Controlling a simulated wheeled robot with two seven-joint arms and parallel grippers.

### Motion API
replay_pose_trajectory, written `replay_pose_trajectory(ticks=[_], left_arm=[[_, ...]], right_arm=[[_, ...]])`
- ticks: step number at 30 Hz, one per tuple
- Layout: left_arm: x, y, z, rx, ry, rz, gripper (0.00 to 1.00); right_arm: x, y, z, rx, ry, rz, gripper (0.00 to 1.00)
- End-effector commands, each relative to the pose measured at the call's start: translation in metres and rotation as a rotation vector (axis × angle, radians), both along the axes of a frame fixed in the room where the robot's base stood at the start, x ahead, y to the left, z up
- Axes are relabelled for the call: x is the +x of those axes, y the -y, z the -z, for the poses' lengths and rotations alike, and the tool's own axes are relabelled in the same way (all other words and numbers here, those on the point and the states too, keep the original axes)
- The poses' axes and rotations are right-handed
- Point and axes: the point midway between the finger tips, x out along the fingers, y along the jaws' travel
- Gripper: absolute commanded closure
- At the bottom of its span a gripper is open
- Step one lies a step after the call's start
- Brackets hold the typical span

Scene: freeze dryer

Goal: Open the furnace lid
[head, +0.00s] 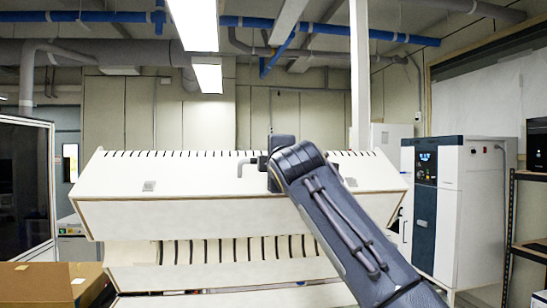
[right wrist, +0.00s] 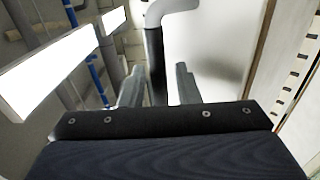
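The furnace is a long cream body, with its lid (head: 190,212) raised above the lower half (head: 215,277). A gap between them shows the ribbed inner lining. A grey bent handle (head: 245,164) rises from the top of the lid. My right gripper (head: 264,160) is at this handle, with my arm reaching across the lid's right part. In the right wrist view, the handle's dark grip (right wrist: 155,66) stands between the two fingers, with a visible gap at the right finger, so the gripper looks open around it. My left gripper is not in view.
A white and dark-blue cabinet (head: 462,200) stands to the right, beside a dark shelf rack (head: 510,235). A cardboard box (head: 45,283) is at the lower left, near a dark glass-fronted unit (head: 25,185). Pipes and lights run overhead.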

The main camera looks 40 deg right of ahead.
Motion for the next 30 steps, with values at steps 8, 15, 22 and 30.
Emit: replay_pose_trajectory(ticks=[8, 15, 22, 30], left_arm=[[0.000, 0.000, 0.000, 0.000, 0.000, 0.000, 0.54], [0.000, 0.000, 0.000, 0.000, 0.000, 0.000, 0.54], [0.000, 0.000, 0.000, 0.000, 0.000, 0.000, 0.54], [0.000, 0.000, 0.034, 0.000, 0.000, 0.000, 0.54]], right_arm=[[0.002, 0.001, 0.001, 0.000, 0.000, 0.000, 0.71], [0.002, 0.001, 0.001, 0.001, 0.000, 0.000, 1.00], [0.002, 0.001, 0.001, 0.001, 0.000, 0.000, 1.00], [-0.013, -0.008, 0.020, -0.020, 0.036, -0.003, 1.00]])
